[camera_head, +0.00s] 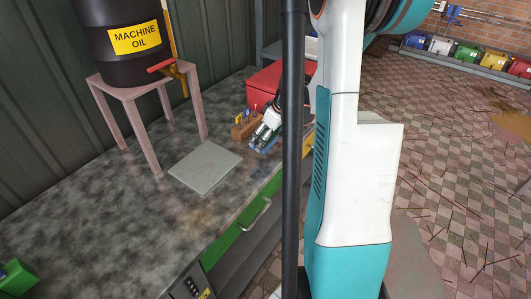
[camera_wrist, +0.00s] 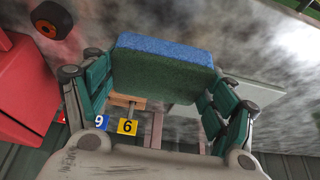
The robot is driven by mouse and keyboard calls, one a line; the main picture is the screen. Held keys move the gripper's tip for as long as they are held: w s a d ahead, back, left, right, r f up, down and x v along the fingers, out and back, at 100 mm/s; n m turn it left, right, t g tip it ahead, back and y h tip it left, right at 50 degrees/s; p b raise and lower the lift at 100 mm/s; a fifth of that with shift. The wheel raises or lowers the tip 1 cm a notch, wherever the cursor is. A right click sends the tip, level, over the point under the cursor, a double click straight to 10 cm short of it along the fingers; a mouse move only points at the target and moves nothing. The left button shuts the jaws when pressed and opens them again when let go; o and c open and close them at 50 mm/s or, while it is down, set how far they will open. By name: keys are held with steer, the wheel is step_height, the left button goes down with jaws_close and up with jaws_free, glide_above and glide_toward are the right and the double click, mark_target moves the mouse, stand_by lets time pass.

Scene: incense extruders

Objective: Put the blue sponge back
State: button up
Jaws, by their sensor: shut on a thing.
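The blue sponge (camera_wrist: 165,62) fills the upper middle of the wrist view, with a lit blue top face and a darker shaded side toward the camera. My gripper (camera_wrist: 158,88) is shut on it, with one finger at its left end and one at its right end. In the head view my gripper (camera_head: 268,127) is low over the workbench, right of a small wooden block, with the blue sponge (camera_head: 262,148) showing below it. I cannot tell whether the sponge touches the bench.
The wooden block (camera_head: 240,129) bears small numbered tags, and a red box (camera_head: 264,86) stands behind it. A flat grey plate (camera_head: 205,166) lies on the workbench (camera_head: 120,215) to the left. A black oil drum (camera_head: 120,35) stands on a pink stand. The bench's front left is mostly bare.

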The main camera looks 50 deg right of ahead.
mark_target(265, 156)
steer(key=shift+f+b, duration=0.8)
steer(key=shift+f, duration=1.95)
steer(key=shift+f, duration=0.2)
steer(key=o, duration=1.2)
steer(key=shift+r, duration=0.2)
steer(key=p+v, duration=0.4)
steer(key=v, duration=0.8)
